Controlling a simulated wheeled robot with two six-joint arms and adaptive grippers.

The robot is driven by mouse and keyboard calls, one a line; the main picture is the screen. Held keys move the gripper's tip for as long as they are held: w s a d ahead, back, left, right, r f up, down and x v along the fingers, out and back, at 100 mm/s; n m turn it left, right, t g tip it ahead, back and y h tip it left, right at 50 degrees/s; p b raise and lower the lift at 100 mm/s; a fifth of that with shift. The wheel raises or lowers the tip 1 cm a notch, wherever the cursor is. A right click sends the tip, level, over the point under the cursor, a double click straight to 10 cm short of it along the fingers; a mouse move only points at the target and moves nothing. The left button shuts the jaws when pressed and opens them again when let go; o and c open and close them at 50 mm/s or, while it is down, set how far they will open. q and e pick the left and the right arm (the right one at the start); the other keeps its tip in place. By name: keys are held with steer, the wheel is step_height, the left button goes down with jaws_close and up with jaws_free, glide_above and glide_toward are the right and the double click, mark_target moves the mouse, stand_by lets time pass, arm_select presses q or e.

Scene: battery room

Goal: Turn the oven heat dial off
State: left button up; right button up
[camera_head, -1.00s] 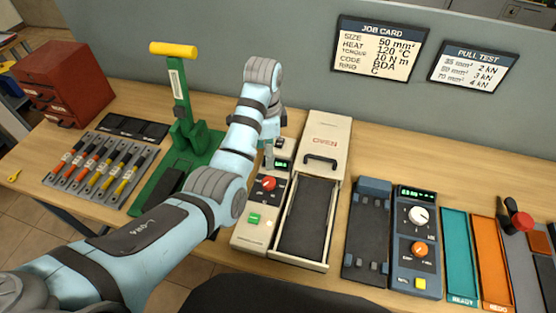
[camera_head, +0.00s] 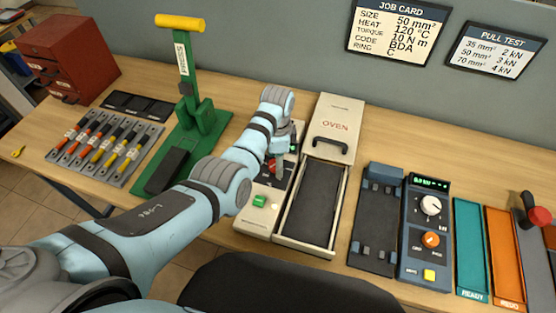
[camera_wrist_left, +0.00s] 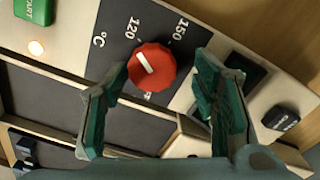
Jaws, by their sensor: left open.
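The oven (camera_head: 335,112) is a cream box with a black-lined tray and a dark control panel on its left. Its red heat dial (camera_wrist_left: 152,67) shows in the wrist view; its white pointer leans up-left, toward the 120 side. A label under the dial is partly hidden. My left gripper (camera_wrist_left: 160,72) is open, with its green-padded fingers on either side of the dial. The left finger overlaps the dial's lower left edge; I cannot tell if it touches. In the head view the wrist and gripper (camera_head: 274,157) largely cover the dial. My right gripper is not in view.
A green START button (camera_head: 259,201) and a lit lamp (camera_wrist_left: 36,47) are on the oven panel. A green press with a yellow handle (camera_head: 180,22) stands left of the arm. A blue-grey unit with dials (camera_head: 425,240) and colored trays (camera_head: 468,250) lie right.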

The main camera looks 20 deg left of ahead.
arm_select(q)
steer(key=shift+s+r, duration=0.25)
steer(key=shift+s, duration=0.15)
steer(key=c, duration=0.5)
steer(key=shift+s, duration=0.1)
steer(key=c, duration=0.6)
steer(key=shift+c, duration=0.3)
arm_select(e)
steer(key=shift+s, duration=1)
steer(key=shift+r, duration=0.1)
